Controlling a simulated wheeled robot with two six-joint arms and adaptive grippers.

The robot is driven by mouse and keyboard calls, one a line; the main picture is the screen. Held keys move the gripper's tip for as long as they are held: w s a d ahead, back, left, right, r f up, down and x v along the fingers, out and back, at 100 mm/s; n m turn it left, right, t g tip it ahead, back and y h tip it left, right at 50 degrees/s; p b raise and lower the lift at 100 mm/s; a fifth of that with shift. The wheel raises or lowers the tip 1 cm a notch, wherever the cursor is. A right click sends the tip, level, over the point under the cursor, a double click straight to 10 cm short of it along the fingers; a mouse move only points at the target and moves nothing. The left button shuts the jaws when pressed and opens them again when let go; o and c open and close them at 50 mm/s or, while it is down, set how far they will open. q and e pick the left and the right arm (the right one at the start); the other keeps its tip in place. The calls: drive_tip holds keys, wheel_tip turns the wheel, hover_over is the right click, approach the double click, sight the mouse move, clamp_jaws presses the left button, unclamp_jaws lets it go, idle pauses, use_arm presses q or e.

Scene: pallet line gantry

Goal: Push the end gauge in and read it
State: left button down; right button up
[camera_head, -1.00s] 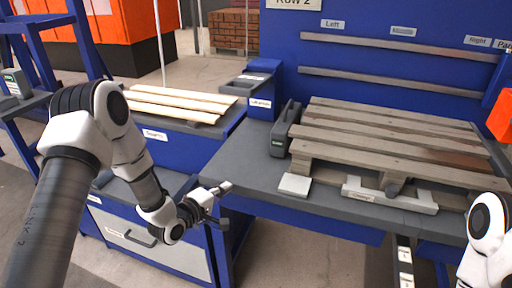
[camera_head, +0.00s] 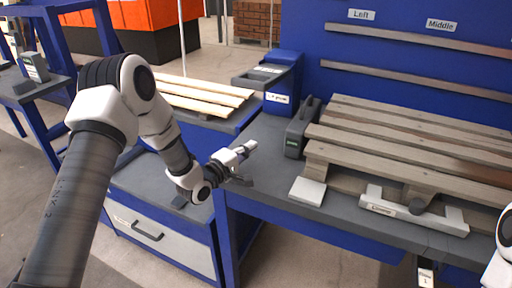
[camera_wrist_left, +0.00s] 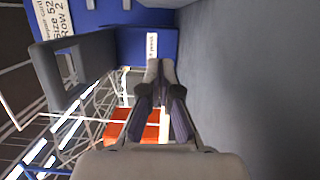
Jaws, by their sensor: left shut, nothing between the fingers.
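I cannot read the label, so I cannot tell whether this is the end gauge. My left gripper (camera_head: 248,147) is shut and empty above the bench's left end, left of the pallet and apart from the bar. In the left wrist view its fingers (camera_wrist_left: 155,72) are together, pointing toward a blue box (camera_wrist_left: 148,45) with a white label. My right gripper is out of view.
A flat white pad (camera_head: 308,191) lies at the bench front. The blue labelled box (camera_head: 283,80) stands behind. Pale boards (camera_head: 205,92) lie on the left cabinet, above a drawer (camera_head: 160,238).

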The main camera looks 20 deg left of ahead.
sight(286, 144)
use_arm(q)
drive_tip(key=x, duration=0.8)
drive_tip(key=shift+d+f, duration=0.1)
drive_tip(key=shift+f, duration=0.15)
drive_tip(key=d, duration=0.3)
drive_tip(key=shift+s+r, duration=0.1)
drive_tip(key=shift+s, duration=0.2)
drive_tip(key=shift+d, duration=0.4)
drive_tip(key=d, duration=0.3)
drive_tip(key=shift+s+d, duration=0.1)
